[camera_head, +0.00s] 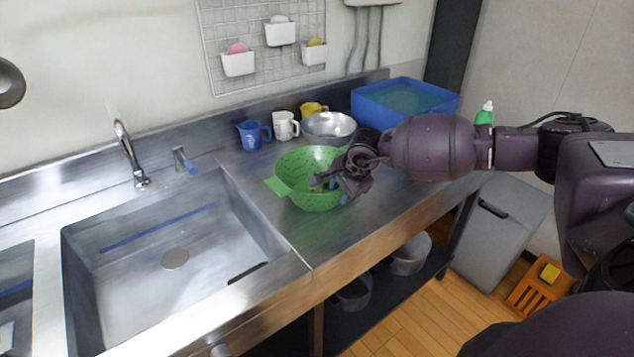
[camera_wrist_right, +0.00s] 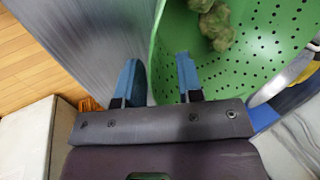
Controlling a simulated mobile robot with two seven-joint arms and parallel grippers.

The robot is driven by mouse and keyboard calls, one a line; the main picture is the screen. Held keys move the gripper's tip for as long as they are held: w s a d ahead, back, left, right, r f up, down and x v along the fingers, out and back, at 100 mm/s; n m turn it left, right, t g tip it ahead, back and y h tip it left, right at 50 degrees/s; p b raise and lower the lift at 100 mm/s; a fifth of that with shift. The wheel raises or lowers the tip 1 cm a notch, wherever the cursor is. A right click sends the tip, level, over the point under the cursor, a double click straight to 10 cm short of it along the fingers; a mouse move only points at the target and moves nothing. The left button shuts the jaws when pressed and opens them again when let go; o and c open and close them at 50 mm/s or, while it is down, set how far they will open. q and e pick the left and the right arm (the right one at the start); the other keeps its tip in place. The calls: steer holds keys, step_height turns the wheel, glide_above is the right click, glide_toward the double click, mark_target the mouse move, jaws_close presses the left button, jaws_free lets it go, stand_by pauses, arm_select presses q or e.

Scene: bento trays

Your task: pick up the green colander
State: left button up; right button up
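The green colander (camera_head: 308,160) stands upright on the steel counter, right of the sink. It has holes and a side handle pointing left. Green lumps, perhaps broccoli (camera_wrist_right: 212,22), lie inside it. My right gripper (camera_head: 332,187) is at the colander's near right side. In the right wrist view, its two blue-padded fingers (camera_wrist_right: 158,62) are apart, one outside the colander's wall (camera_wrist_right: 160,45) and one inside. A gap shows between the fingers and the wall, so it is open. In the head view the arm hides part of the colander's right rim. My left gripper is not in view.
A metal bowl (camera_head: 329,125), a blue mug (camera_head: 251,135), a white mug (camera_head: 284,127) and a yellow mug (camera_head: 312,108) stand behind the colander. A blue tub (camera_head: 385,108) is at the back right. The sink (camera_head: 130,284) lies left. The counter's front strip is clear.

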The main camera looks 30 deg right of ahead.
jaws_close()
steer(key=shift+r, duration=0.15)
